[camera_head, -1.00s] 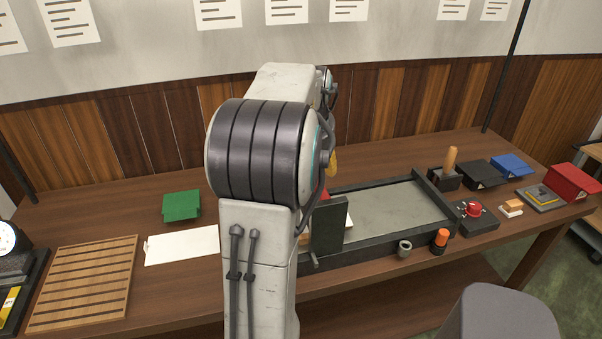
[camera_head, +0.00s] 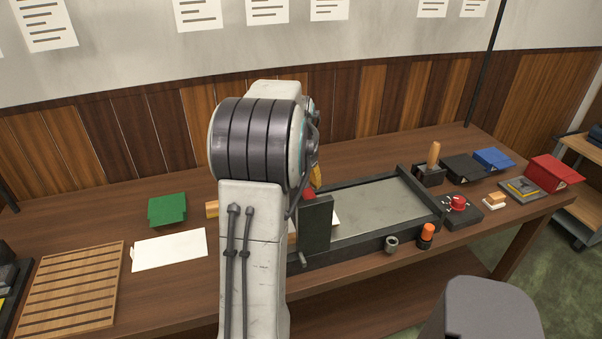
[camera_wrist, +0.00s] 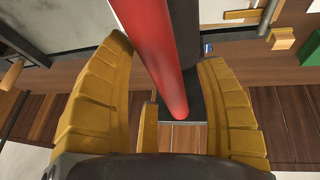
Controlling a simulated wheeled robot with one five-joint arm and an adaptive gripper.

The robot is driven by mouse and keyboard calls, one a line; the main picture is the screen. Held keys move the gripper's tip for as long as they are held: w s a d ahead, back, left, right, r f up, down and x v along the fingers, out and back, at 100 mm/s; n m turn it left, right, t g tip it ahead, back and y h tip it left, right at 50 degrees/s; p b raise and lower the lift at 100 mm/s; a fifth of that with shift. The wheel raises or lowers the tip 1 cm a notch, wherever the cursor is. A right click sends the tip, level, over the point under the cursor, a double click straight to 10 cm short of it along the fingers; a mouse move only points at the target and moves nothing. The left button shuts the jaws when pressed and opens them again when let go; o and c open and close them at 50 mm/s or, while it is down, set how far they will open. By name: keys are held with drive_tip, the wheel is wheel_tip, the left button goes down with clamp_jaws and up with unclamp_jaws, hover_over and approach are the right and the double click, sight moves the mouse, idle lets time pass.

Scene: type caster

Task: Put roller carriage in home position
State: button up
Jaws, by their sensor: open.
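The roller carriage shows in the head view as a dark upright plate (camera_head: 316,226) with a red part (camera_head: 308,193) on top, at the left end of the press bed (camera_head: 375,207). My arm hides much of it. In the wrist view a long red bar (camera_wrist: 155,55) runs between the two yellow fingers of my gripper (camera_wrist: 165,60). The fingers are spread, with gaps visible on both sides of the bar. In the head view only a bit of yellow finger shows beside my arm, just above the red part.
A green box (camera_head: 167,209), a white sheet (camera_head: 169,250) and a slatted wooden rack (camera_head: 72,288) lie left of my arm. A red-knobbed box (camera_head: 458,205), an orange-topped jar (camera_head: 426,236) and a small grey cup (camera_head: 391,243) stand along the bed's right and front.

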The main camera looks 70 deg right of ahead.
drive_tip(key=shift+c, duration=0.3)
drive_tip(key=c, duration=1.2)
drive_tip(key=shift+c, duration=0.2)
